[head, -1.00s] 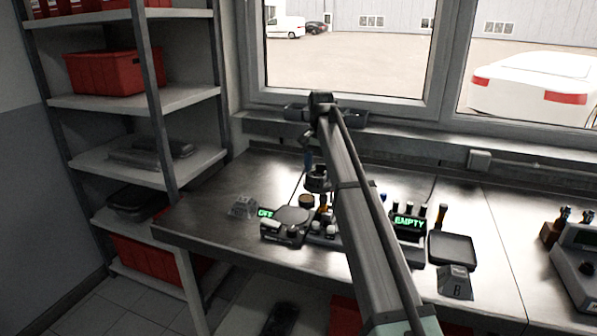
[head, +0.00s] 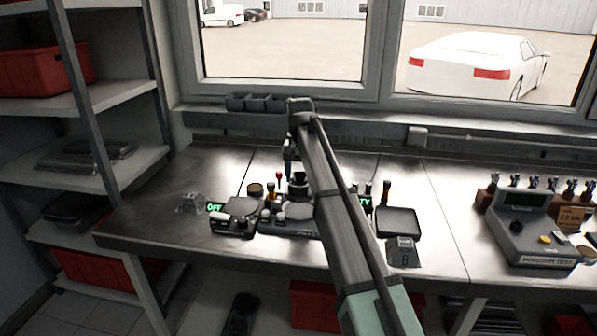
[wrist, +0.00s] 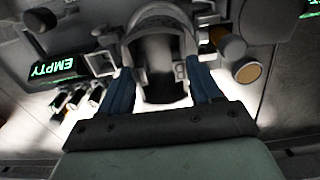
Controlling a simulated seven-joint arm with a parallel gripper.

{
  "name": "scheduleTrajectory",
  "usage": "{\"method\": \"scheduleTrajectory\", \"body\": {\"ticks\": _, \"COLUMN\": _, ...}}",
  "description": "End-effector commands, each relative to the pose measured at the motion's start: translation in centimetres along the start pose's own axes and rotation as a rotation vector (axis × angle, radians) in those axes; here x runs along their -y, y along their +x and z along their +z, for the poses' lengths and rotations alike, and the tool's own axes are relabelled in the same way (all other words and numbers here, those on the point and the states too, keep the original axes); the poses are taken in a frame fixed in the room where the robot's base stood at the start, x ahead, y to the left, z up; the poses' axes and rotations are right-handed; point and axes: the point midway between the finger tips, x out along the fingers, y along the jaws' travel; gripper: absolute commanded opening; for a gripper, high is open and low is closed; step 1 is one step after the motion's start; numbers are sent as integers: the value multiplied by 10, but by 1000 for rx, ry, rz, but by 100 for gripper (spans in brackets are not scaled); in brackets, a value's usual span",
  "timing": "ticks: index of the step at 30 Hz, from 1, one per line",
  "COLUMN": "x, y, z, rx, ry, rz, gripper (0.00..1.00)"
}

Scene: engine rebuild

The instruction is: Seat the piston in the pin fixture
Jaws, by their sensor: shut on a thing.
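My gripper (wrist: 162,92) is shut on the grey, cup-like piston (wrist: 160,65), with a blue finger on each side of it in the wrist view. In the head view the piston (head: 298,187) shows as a dark cylinder below my arm's end, over the middle of the bench devices. It appears above a device with a pale round plate (head: 298,211); I cannot tell if they touch. A green EMPTY display (wrist: 52,68) lies to the left in the wrist view and is mostly behind my arm in the head view. I cannot tell for sure which device is the pin fixture.
A device with a round dark plate (head: 240,206) and a green OFF display (head: 215,208) stands left of the piston. A dark tray (head: 398,221) and a block marked B (head: 403,252) lie right. The bench's left end is mostly clear.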

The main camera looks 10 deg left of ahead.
Motion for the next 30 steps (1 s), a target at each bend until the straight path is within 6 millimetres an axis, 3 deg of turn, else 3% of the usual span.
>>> {"method": "scheduleTrajectory", "body": {"ticks": 18, "x": 0, "y": 39, "z": 0, "rx": 1, "ry": 1, "rz": 0, "gripper": 0}}
{"method": "scheduleTrajectory", "body": {"ticks": 30, "x": 0, "y": 42, "z": 0, "rx": 0, "ry": 1, "rz": 0, "gripper": 0}}
